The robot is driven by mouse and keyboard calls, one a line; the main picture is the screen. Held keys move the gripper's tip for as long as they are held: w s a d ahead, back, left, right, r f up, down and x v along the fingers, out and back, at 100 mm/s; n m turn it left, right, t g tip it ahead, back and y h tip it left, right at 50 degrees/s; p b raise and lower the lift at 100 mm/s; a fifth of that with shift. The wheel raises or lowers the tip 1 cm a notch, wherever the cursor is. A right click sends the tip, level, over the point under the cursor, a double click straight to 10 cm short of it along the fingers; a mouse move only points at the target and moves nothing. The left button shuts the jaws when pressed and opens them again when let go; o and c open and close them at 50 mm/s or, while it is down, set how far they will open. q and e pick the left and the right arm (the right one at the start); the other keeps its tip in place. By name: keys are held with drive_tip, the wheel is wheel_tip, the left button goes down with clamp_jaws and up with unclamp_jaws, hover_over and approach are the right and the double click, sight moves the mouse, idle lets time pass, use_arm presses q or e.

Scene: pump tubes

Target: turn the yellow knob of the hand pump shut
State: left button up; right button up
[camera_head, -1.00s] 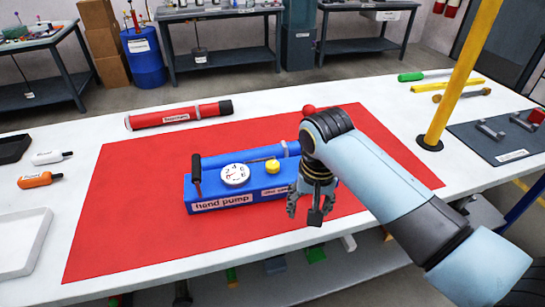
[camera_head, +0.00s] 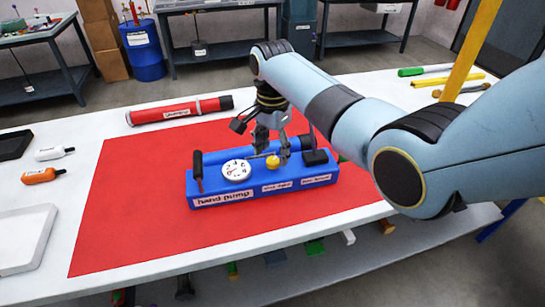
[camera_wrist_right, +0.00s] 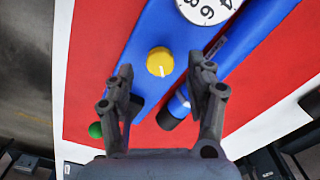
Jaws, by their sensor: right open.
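The blue hand pump (camera_head: 222,186) lies on the red mat, with a white dial (camera_head: 237,170) and a small round yellow knob (camera_head: 272,162) on its top. My right gripper (camera_head: 269,149) points down just above the knob. In the right wrist view the knob (camera_wrist_right: 160,62) shows between the two spread fingertips (camera_wrist_right: 160,70), with a gap on each side. The gripper is open and empty. How high the fingertips are over the knob is hard to tell. My left gripper is out of view.
The red mat (camera_head: 130,215) is clear around the pump's front and left. A black-handled lever (camera_head: 197,170) stands at the pump's left end. A red tube (camera_head: 180,111) lies behind. Bottles (camera_head: 40,176) and a white tray (camera_head: 22,240) are at the left.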

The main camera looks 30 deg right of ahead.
sight(273, 162)
drive_tip(key=shift+f, duration=1.25)
clamp_jaws()
